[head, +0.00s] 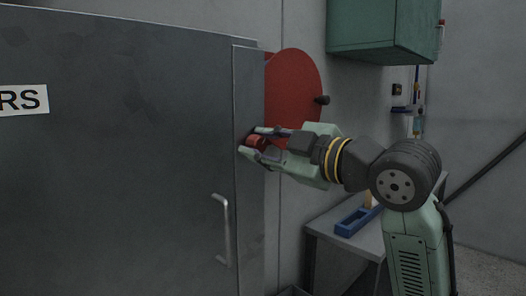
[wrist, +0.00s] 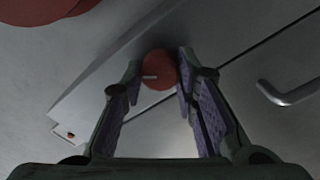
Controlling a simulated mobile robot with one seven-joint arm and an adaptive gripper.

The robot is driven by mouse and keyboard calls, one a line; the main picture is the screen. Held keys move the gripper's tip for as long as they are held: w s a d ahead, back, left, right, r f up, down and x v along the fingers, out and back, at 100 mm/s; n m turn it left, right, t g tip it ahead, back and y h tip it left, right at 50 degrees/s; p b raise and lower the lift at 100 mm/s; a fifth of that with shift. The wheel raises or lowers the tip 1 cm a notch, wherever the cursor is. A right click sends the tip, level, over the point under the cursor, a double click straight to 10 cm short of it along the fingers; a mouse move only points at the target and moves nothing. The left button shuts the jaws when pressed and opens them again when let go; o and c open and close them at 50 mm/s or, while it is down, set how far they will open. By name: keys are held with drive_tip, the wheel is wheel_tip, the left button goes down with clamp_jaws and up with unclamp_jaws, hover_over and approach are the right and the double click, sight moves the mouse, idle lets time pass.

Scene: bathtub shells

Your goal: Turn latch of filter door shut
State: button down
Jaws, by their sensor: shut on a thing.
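The filter door (head: 130,140) is a large grey metal panel on the left of the head view, with a bar handle (head: 224,230) near its right edge. The handle also shows at the right of the wrist view (wrist: 288,95). A red latch knob (head: 259,141) sits at the door's right edge, above the handle. In the wrist view the latch (wrist: 159,72) is a round red piece with a small pale mark, between the fingertips. My gripper (head: 251,146) is shut on it, reaching in from the right. The fingers partly hide the latch in the head view.
A red disc (head: 293,85) with a dark knob stands behind the door's edge. A green cabinet (head: 378,28) hangs on the wall above. A grey table (head: 325,228) with a blue tray (head: 357,222) stands below my arm.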

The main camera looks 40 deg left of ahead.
drive_tip(key=n+b, duration=0.1)
drive_tip(key=n, duration=0.2)
drive_tip(key=shift+f+n, duration=0.1)
drive_tip(key=shift+n, duration=0.2)
drive_tip(key=shift+n+b, duration=0.4)
drive_tip(key=shift+n, duration=1.4)
drive_tip(key=c, duration=1.2)
unclamp_jaws()
drive_tip(key=shift+c, duration=0.2)
drive_tip(key=s+d, duration=0.1)
drive_tip(key=d, duration=1.1)
